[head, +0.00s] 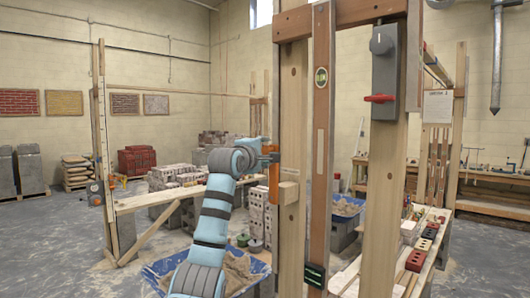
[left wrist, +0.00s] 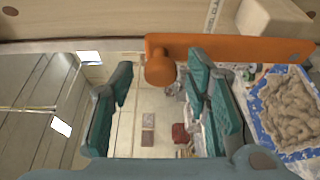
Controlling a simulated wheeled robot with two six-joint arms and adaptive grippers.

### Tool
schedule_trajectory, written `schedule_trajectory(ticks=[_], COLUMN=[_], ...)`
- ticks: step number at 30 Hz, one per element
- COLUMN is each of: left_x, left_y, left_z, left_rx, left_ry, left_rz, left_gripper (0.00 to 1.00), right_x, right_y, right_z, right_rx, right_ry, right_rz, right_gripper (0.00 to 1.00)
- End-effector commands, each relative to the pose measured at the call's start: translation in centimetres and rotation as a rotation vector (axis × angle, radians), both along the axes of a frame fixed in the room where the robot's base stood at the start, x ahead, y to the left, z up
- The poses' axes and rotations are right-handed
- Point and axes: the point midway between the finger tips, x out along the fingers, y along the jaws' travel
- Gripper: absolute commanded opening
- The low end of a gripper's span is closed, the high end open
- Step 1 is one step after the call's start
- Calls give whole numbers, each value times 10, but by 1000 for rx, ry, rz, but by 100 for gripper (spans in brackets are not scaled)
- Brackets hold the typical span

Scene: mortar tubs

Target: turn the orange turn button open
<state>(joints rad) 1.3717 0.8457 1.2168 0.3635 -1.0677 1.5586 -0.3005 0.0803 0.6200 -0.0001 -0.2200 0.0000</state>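The orange turn button (head: 274,186) is on the wooden post (head: 292,130) in the head view, its long side upright along the post. In the left wrist view, the turn button (left wrist: 240,47) is a long orange bar with a round knob (left wrist: 160,69) near its left end. My left gripper (head: 266,152) is at the button's upper part in the head view. In the left wrist view, its teal fingers (left wrist: 160,80) are spread wide, with the knob between their tips, nearer the right finger. Contact cannot be told. My right gripper is not in view.
A grey box (head: 385,60) with a red lever (head: 378,98) is on another post to the right. A wooden block (head: 288,193) sticks out beside the button. A blue mortar tub (head: 240,270) stands low behind my left arm. A plank bench (head: 150,198) is at left.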

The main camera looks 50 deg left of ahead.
Motion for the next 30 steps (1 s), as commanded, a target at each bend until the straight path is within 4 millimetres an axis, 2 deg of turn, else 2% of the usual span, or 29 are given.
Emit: schedule_trajectory(ticks=[7,10,14,18,21,24,30], left_x=[0,-8,-32,-68,-89,-100,-104], left_y=[-1,-4,-17,-36,-47,-54,-58], left_z=[0,0,0,0,-1,-1,-1], left_rx=[0,1,7,7,6,2,-2], left_ry=[1,0,2,3,4,2,2], left_rz=[-1,1,3,4,4,3,-2], left_gripper=[44,44,44,44,44,44,44], right_x=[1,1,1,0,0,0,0], right_y=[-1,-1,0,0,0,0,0], right_z=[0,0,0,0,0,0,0], right_rx=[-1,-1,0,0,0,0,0], right_ry=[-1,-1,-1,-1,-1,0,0], right_rz=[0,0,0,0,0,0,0], right_gripper=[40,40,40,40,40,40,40])
